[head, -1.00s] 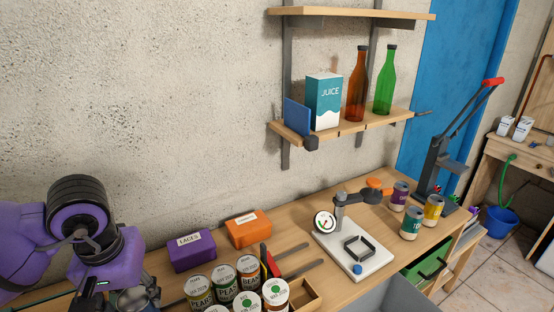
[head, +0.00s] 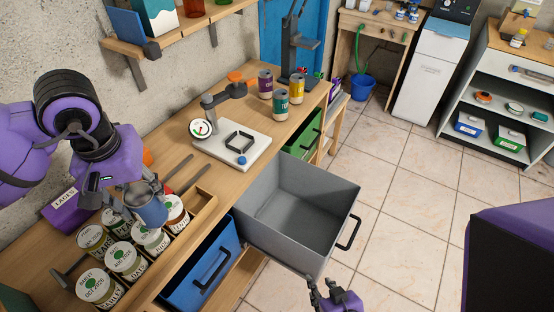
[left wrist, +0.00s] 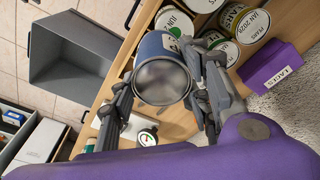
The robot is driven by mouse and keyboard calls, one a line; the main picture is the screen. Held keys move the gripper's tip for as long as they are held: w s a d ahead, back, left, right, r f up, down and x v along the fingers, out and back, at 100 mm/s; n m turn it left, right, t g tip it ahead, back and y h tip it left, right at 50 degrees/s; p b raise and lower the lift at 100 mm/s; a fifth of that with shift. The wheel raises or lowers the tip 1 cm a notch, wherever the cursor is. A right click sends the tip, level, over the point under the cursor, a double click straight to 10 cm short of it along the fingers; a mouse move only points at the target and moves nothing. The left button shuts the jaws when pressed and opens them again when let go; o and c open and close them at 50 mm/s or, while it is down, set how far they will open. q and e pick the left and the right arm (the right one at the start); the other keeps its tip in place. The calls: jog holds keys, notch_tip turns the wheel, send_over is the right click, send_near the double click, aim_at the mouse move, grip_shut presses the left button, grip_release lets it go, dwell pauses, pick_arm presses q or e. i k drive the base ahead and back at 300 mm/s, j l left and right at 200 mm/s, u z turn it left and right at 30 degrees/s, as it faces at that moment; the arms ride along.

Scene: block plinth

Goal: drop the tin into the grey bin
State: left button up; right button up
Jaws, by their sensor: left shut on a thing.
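Several labelled tins (head: 125,258) stand in a wooden rack below the left gripper. A blue drawer (head: 195,268) and a green drawer (head: 302,140) flank the grey bin. A scale-like stand (head: 232,145) and three small cans (head: 281,104) are on the bench.

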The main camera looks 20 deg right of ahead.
aim_at(312, 229)
jog(key=l+z, duration=0.1)
jog(key=z, duration=0.35)
jog(key=l+z, duration=0.1)
jog(key=z, duration=0.8)
jog(key=i+l+z, duration=0.1)
jog(key=z, duration=0.4)
jog(key=l+z, duration=0.1)
jog(key=z, duration=0.35)
jog(key=i+z, duration=0.1)
jog(key=z, duration=0.35)
jog(key=i+z, duration=0.1)
jog(key=i+u, duration=0.2)
jog(key=u, duration=0.25)
jog(key=i+u, duration=0.2)
jog(key=u, duration=0.2)
jog(key=i+l+u, duration=0.1)
jog(key=u, duration=0.35)
jog(key=i+u, duration=0.15)
jog(key=u, duration=0.3)
jog(key=i+u, duration=0.1)
jog(key=u, duration=0.4)
jog(key=i+l+u, duration=0.1)
jog(key=u, duration=0.35)
jog(key=i+l+u, duration=0.1)
jog(key=u, duration=0.35)
